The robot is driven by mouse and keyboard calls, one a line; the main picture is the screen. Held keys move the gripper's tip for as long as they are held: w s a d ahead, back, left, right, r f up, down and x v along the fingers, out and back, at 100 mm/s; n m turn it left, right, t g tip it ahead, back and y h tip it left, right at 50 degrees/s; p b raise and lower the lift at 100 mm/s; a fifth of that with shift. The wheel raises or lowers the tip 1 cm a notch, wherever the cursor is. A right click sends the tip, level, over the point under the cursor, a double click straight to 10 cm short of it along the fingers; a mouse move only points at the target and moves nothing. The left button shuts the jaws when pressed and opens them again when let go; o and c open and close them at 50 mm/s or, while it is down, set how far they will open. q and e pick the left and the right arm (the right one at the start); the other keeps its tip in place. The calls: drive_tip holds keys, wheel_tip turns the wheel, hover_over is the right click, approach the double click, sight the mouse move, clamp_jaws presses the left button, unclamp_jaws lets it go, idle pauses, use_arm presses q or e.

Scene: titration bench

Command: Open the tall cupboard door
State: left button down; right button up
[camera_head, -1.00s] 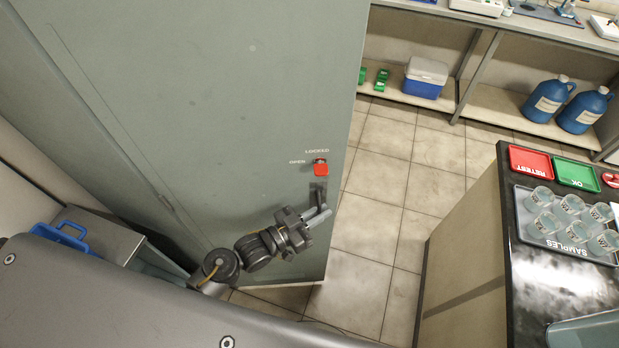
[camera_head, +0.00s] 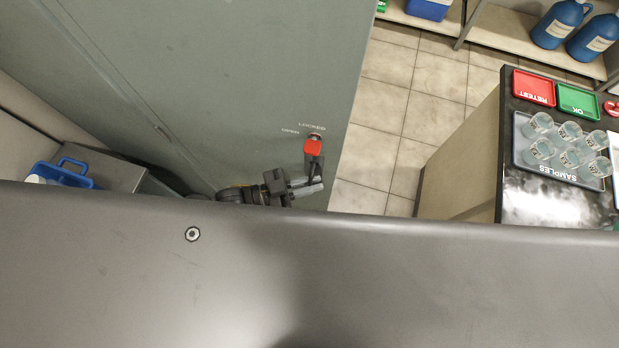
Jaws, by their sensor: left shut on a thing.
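The tall cupboard door (camera_head: 230,80) is a grey-green panel filling the upper left of the head view. Its right edge borders the tiled floor. A red lock knob (camera_head: 313,147) sits near that edge, beside the words LOCKED and OPEN. Just below it is the dark door handle (camera_head: 314,166). My left gripper (camera_head: 308,187) reaches in from the left, low on the door, and is shut on the handle. The handle's lower end is partly hidden by the fingers. The door's bottom edge is hidden. My right gripper is not in view.
A dark-topped bench (camera_head: 530,205) stands to the right, with a red tray (camera_head: 534,88), a green tray (camera_head: 578,101) and a samples tray (camera_head: 520,150) of beakers. Tiled floor (camera_head: 385,120) lies clear between door and bench. A blue caddy (camera_head: 62,174) is at far left.

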use_arm(q)
drive_tip(key=c, duration=1.6)
unclamp_jaws()
drive_tip(key=shift+c, duration=0.2)
drive_tip(key=b+v, duration=0.3)
drive_tip(key=v, duration=0.7)
drive_tip(key=shift+s+a, duration=0.15)
drive_tip(key=shift+a, duration=0.25)
drive_tip(key=shift+f, duration=0.1)
